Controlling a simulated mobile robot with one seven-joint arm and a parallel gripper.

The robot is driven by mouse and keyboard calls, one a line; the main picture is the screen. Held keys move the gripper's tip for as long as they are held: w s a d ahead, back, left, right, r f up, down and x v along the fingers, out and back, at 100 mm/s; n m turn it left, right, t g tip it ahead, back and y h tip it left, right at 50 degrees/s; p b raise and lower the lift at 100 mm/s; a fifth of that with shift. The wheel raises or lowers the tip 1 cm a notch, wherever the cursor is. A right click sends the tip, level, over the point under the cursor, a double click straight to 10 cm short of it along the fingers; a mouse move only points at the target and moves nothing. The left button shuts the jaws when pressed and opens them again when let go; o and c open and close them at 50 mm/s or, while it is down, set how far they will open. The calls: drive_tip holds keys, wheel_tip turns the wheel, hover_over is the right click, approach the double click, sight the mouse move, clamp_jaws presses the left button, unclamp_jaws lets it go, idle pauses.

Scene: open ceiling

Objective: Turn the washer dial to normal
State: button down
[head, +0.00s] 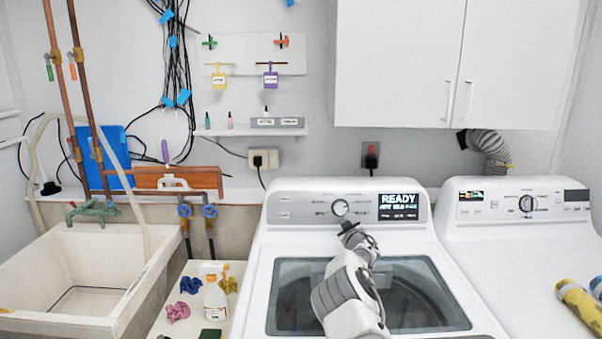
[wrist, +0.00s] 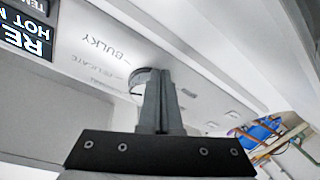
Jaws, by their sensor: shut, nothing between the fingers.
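The washer (head: 400,259) stands in the middle of the head view, with a dark glass lid. Its round dial (head: 340,207) is on the grey control panel, left of the lit display (head: 398,206) that reads READY. My gripper (head: 347,227) is just below the dial and slightly right of it. In the wrist view its fingers (wrist: 161,76) are shut together with nothing between them. They overlap the dial (wrist: 141,80) and hide part of it. I cannot tell whether they touch it. The upside-down panel label BULKY shows beside it; the dial's pointer is not readable.
A second white machine (head: 528,255) with its own dial stands at the right, with rolled items (head: 578,303) on top. A sink (head: 85,275) is at the left. A bottle (head: 215,302) and crumpled cloths stand between. A white cabinet (head: 400,60) hangs above.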

drive_tip(key=shift+w+r, duration=0.1)
drive_tip(key=shift+r, duration=0.25)
drive_tip(key=shift+d+r+b, duration=0.1)
drive_tip(key=shift+d+b, duration=0.25)
drive_tip(key=shift+b, duration=0.05)
drive_tip(key=shift+w+d+r+b, duration=0.2)
drive_tip(key=shift+d+r+b, duration=0.15)
drive_tip(key=shift+d, duration=0.15)
drive_tip(key=shift+s+d+f+b, duration=0.15)
drive_tip(key=shift+f+b, duration=0.2)
drive_tip(key=shift+f, duration=0.05)
drive_tip(key=s+r, duration=0.1)
drive_tip(key=s, duration=0.4)
drive_tip(key=shift+s+r, duration=0.4)
drive_tip(key=shift+d, duration=0.15)
